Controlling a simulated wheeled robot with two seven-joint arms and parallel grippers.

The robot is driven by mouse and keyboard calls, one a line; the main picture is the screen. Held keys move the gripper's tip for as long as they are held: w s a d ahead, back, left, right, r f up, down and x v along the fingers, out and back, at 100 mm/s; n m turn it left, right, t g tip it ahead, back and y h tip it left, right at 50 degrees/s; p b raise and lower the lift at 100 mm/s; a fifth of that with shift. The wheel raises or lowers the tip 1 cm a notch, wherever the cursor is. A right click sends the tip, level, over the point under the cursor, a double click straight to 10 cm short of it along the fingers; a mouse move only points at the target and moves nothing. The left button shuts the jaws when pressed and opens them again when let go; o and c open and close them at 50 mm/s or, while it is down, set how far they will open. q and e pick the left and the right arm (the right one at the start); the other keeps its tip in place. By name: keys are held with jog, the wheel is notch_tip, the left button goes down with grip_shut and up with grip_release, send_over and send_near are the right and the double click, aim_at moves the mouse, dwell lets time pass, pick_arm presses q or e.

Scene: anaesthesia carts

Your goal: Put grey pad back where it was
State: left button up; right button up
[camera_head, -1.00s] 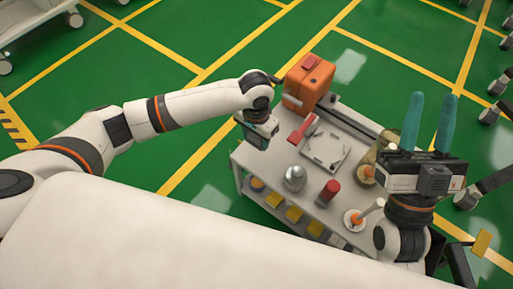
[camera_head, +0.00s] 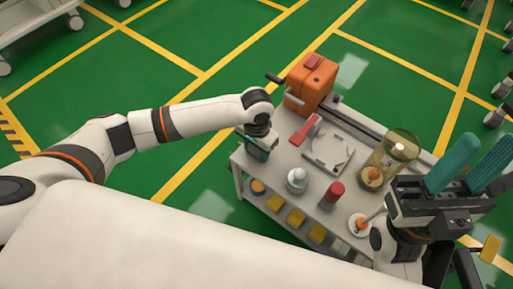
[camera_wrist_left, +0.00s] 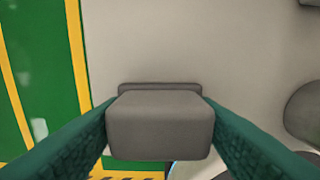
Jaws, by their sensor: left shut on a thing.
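The grey pad (camera_wrist_left: 160,125) is a rounded grey block in the left wrist view, held between the two teal fingers of my left gripper (camera_head: 257,152). A wider grey edge shows just behind it. In the head view this gripper hangs at the left corner of the cart top (camera_head: 285,158), and the pad is hidden there. The pale surface fills most of the wrist view behind the pad; I cannot tell whether the pad touches it. My right gripper (camera_head: 470,165) is at the right, its teal fingers apart, pointing up and empty.
On the cart stand an orange box (camera_head: 311,85), a red-handled item (camera_head: 305,130), a pale square tray (camera_head: 328,148), a silver-white canister (camera_head: 297,180), a red cylinder (camera_head: 333,193) and a clear jar (camera_head: 392,155). Yellow bins (camera_head: 296,217) sit on the lower shelf. Green floor lies left.

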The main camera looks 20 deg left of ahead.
pick_arm(q)
jog(key=shift+f, duration=0.1)
jog(key=o, duration=0.9)
